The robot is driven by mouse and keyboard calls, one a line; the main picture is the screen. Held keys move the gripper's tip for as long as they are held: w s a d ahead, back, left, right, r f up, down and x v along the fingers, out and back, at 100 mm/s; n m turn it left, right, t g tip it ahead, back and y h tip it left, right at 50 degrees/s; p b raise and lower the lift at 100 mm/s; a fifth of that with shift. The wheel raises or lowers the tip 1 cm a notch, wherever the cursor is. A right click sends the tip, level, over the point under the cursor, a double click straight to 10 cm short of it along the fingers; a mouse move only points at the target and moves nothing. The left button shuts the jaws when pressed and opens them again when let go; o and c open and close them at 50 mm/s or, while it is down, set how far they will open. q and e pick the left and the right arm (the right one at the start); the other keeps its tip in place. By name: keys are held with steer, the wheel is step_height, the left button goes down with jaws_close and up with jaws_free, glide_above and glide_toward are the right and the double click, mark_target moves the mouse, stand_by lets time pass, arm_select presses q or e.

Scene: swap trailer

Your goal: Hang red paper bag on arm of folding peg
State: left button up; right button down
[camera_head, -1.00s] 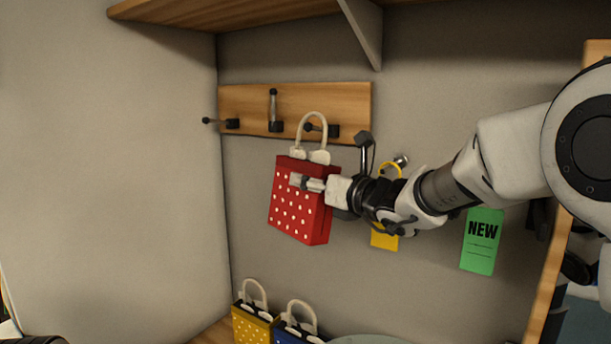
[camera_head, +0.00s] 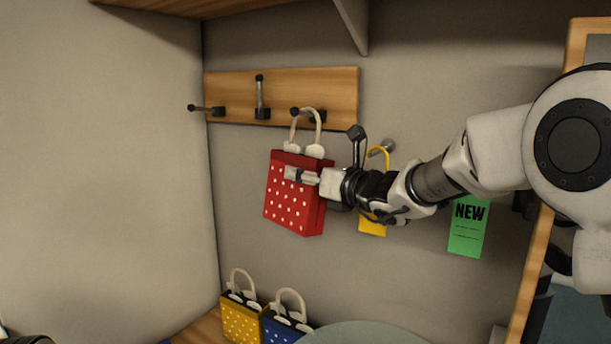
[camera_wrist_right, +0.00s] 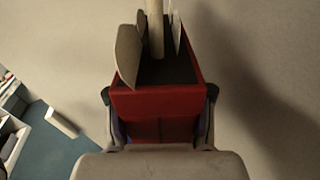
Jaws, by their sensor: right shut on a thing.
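The red paper bag (camera_head: 291,212) with white dots and a white loop handle is upright in front of the wall. My right gripper (camera_head: 301,175) is shut on its body from the right; the bag also fills the middle of the right wrist view (camera_wrist_right: 160,103). The wooden peg board (camera_head: 232,90) is on the wall with several dark folding pegs. The left peg (camera_head: 207,109) sticks out, the middle peg (camera_head: 261,97) is folded upright, and the right peg (camera_head: 312,115) sticks out at the bag's handle. Whether its arm passes through the handle I cannot tell.
A yellow bag (camera_head: 240,322) and a blue bag (camera_head: 279,327) stand below. A yellow tag (camera_head: 372,228) and a green NEW tag (camera_head: 467,228) hang on the wall at the right. A shelf (camera_head: 200,8) with a bracket (camera_head: 353,24) is above the board.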

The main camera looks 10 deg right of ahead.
steer(key=shift+c, duration=1.8)
jaws_free()
